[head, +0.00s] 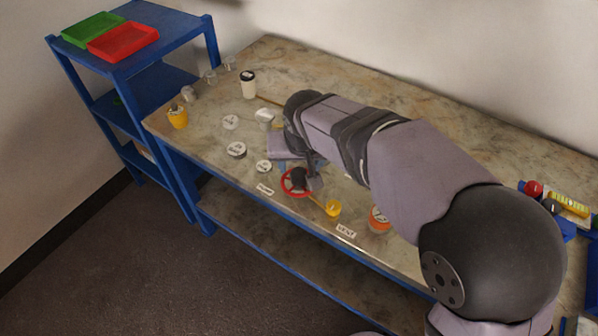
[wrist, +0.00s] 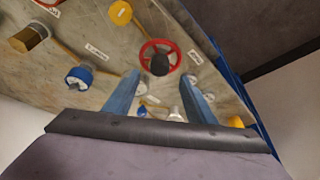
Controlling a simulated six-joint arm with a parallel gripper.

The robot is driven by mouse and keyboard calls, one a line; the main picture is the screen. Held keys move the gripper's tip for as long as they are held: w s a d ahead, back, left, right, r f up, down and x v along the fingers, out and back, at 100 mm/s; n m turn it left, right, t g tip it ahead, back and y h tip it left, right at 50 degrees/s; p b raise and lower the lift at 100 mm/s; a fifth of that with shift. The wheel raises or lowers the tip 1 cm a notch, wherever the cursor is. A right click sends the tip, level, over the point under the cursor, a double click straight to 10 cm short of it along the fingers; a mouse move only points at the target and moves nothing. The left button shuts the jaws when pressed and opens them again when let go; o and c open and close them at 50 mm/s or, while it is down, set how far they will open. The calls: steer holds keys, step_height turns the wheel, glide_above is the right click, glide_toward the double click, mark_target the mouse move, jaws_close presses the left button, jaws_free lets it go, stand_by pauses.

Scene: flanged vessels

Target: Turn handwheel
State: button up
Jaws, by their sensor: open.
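The handwheel (head: 285,185) has a red ring and a dark round hub, and stands near the front edge of the bench. It also shows in the wrist view (wrist: 160,43), just beyond my fingertips and roughly centred between them. My gripper (wrist: 160,78) is open, with two blue fingers apart and nothing between them in its grip. In the head view my gripper (head: 310,172) is close to the wheel at its upper right, partly hidden by my own arm. I cannot tell whether a finger touches the ring.
A yellow knob (head: 333,208) and an orange-topped vessel (head: 379,219) stand right of the wheel. Several white-lidded items, a yellow cup (head: 178,117) and a dark-lidded cup (head: 248,85) stand to the left. A blue shelf (head: 150,50) holds green and red trays.

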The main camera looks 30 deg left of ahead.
mark_target(299, 174)
steer(key=shift+f, duration=0.1)
steer(key=shift+p+x, duration=0.65)
steer(key=shift+x, duration=2.9)
steer(key=shift+f, duration=0.1)
steer(key=c, duration=1)
